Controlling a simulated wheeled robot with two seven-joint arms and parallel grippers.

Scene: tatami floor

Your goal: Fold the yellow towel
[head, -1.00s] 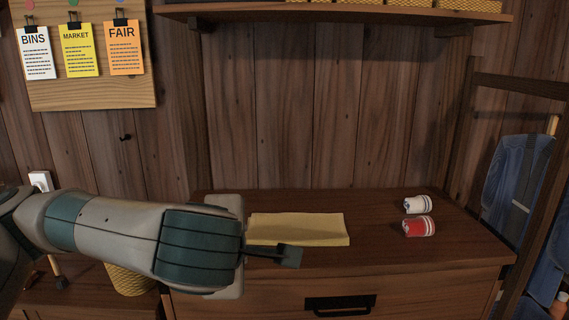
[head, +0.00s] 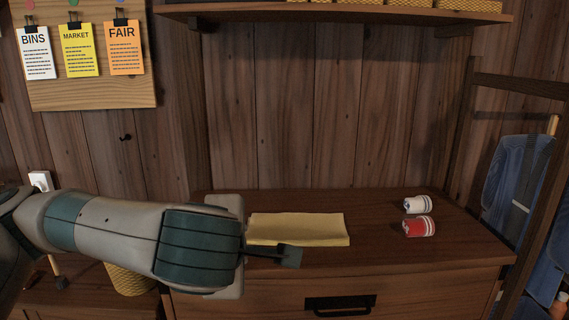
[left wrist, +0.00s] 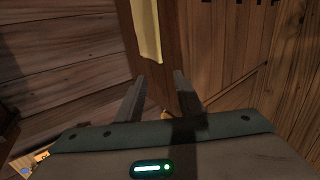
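The yellow towel (head: 300,228) lies flat as a narrow rectangle on top of the wooden cabinet, its long side running left to right. Its left end is close to my left gripper (head: 290,256), which is at the cabinet's front edge, in front of the towel. In the left wrist view my left gripper (left wrist: 162,92) has its two fingers apart with nothing between them. The towel also shows in that view (left wrist: 146,30), beyond the fingertips and apart from them. My right gripper is in neither view.
A wooden shelf (head: 340,13) hangs above. A drawer handle (head: 340,305) is on the cabinet front. A yellow basket (head: 127,280) stands at lower left.

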